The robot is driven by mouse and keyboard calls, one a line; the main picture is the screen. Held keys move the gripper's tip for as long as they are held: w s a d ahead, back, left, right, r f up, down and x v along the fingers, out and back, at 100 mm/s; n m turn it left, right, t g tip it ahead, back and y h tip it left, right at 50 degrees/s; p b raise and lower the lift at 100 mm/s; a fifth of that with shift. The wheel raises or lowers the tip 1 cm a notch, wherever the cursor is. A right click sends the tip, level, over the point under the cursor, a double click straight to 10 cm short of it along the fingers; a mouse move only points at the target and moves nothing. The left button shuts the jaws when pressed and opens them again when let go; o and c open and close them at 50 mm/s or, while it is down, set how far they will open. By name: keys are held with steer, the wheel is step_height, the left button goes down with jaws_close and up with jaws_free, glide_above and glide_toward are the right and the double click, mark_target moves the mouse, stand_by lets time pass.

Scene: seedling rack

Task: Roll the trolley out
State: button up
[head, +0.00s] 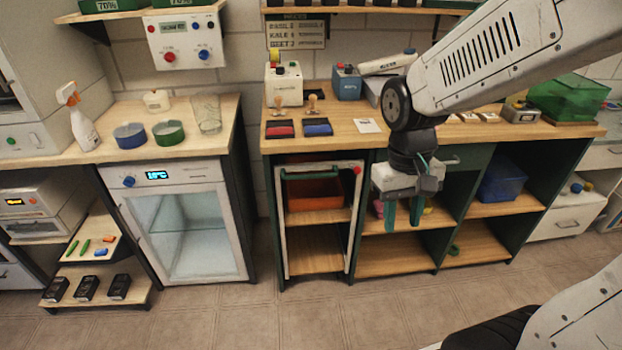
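The trolley (319,216) appears to be the white-framed unit standing in the left bay under the wooden bench. It has a dark green handle bar (309,175) across its top front, a red knob at its upper right corner and wooden shelves. An orange-red bin (313,193) sits inside it. My gripper (403,218) hangs to the right of the trolley, in front of the bench's middle bay. Its green fingers point down, apart, with nothing visible between them. The trolley's wheels cannot be made out.
The tiled floor (300,315) in front of the bench is clear. A glass-door cabinet (187,220) stands to the left. A low stepped stand (95,295) with small black items is further left. The bench top (345,137) holds stamps, pads and boxes. A blue bin (501,181) sits right.

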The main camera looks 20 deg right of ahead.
steer(key=w+f+m+t, duration=0.3)
steer(key=w+f+t, duration=0.1)
steer(key=w+f, duration=1.4)
steer(key=m+t+y, duration=0.5)
steer(key=m+t, duration=0.6)
steer(key=t, duration=0.6)
glide_toward(311, 176)
steer(key=w, duration=0.3)
steer(key=x, duration=0.7)
steer(key=shift+w+a, duration=0.25)
steer(key=shift+a, duration=0.1)
jaws_close()
